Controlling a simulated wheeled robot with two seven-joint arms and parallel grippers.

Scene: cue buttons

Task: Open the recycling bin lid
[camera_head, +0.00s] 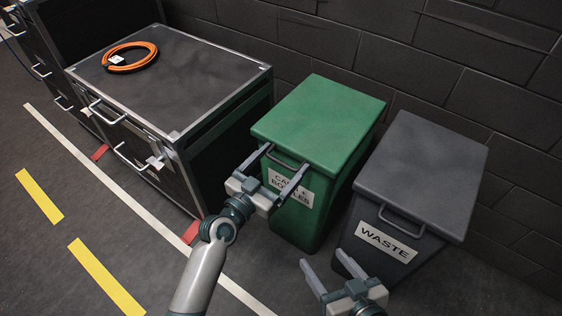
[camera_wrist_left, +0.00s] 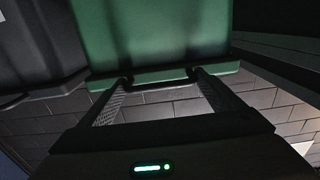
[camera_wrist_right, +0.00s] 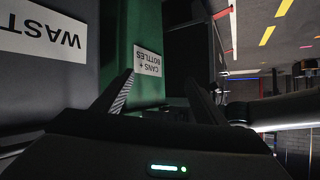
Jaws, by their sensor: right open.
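The green recycling bin (camera_head: 325,205), labelled for cans and bottles, stands against the wall with its lid (camera_head: 322,118) shut. A dark bar handle (camera_head: 289,160) sticks out from the lid's front edge. My left gripper (camera_head: 284,157) is open at this handle, its fingertips near the handle's two ends. The left wrist view shows the handle (camera_wrist_left: 158,84) spanning between the spread fingers; I cannot tell whether they touch it. My right gripper (camera_head: 322,257) is open and empty in front of the grey bin. The label also shows upside down in the right wrist view (camera_wrist_right: 149,63).
A grey waste bin (camera_head: 420,180) with a shut lid stands right of the green bin. A black case (camera_head: 170,80) with an orange cable coil (camera_head: 130,57) on top stands to the left. A brick wall (camera_head: 420,60) is behind. Floor at lower left is clear.

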